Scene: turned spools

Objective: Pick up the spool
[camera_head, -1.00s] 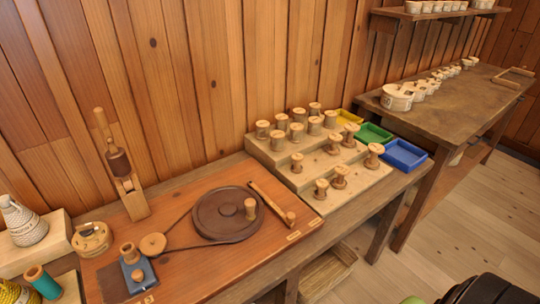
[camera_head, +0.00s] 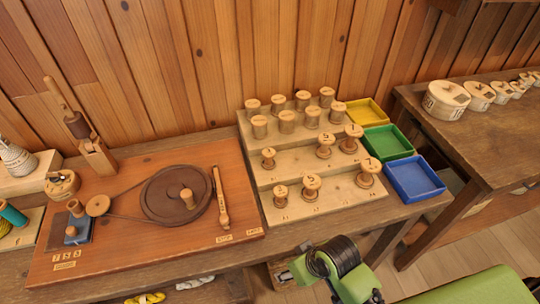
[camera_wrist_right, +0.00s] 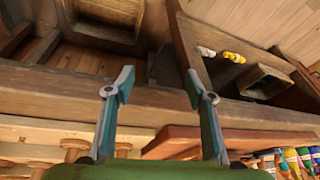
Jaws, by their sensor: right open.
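Several turned wooden spools stand upright on a pale stepped rack (camera_head: 330,203) in the head view. The lowest step holds a left spool (camera_head: 281,194), a middle spool (camera_head: 311,188) and a larger right spool (camera_head: 368,174). Three more stand on the middle step, including a small spool (camera_head: 268,158); plainer cylindrical ones fill the back. My right gripper (camera_wrist_right: 158,84) is open and empty in the right wrist view, with the bench edge beyond its fingers. Spools (camera_wrist_right: 75,148) show at that view's lower left, apart from the fingers. My left gripper is out of view.
Yellow (camera_head: 365,113), green (camera_head: 386,142) and blue (camera_head: 414,179) trays stand right of the rack. A winding board with a dark wheel (camera_head: 165,205) lies left. Another bench (camera_head: 500,145) stands at right, beyond a floor gap.

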